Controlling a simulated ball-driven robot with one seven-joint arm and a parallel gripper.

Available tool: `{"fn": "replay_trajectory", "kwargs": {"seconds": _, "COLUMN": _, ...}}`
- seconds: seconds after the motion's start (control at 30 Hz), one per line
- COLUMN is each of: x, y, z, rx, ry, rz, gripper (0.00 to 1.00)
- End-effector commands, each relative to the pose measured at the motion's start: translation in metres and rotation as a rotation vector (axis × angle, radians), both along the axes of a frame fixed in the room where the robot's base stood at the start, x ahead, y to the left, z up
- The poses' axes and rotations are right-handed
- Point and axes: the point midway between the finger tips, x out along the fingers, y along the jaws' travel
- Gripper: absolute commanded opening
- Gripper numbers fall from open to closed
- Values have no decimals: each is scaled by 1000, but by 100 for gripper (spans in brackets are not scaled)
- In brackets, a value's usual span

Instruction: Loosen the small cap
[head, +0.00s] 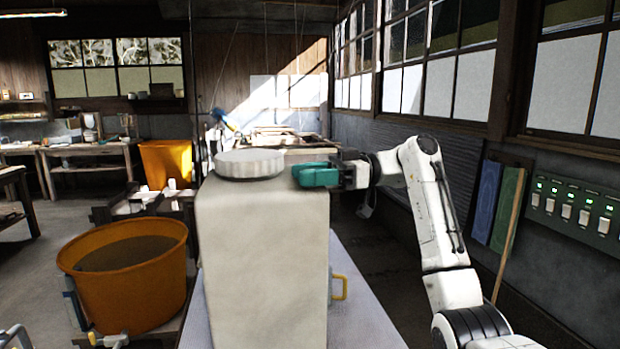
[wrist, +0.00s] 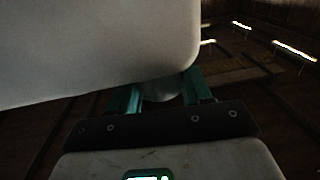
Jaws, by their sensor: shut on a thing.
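A tall cream container (head: 262,265) stands in the middle of the head view with a wide grey ribbed lid (head: 249,163) on top. My gripper (head: 316,174) reaches in from the right, its teal fingers at the container's upper right edge. In the wrist view my gripper (wrist: 163,95) is shut on a pale rounded piece, which looks like the small cap (wrist: 163,88), partly hidden by the fingers and the container (wrist: 90,45). In the head view the cap is hidden behind the fingers. I cannot tell whether it has turned.
The container stands on a pale bench top (head: 365,310), with a yellow handle (head: 340,287) low at its right. An orange tub (head: 130,295) of dark contents is at left. A panel of switches (head: 575,205) and blue and green boards hang on the right wall.

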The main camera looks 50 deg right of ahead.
Motion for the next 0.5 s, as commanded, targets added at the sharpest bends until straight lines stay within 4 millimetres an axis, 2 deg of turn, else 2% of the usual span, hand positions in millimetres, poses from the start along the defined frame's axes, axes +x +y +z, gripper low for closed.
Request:
{"fn": "replay_trajectory", "kwargs": {"seconds": 0.2, "x": 0, "y": 0, "z": 0, "rx": 1, "ry": 4, "rz": 99, "gripper": 18}}
{"fn": "replay_trajectory", "kwargs": {"seconds": 0.5, "x": 0, "y": 0, "z": -1, "rx": -1, "ry": 5, "rz": 153, "gripper": 18}}
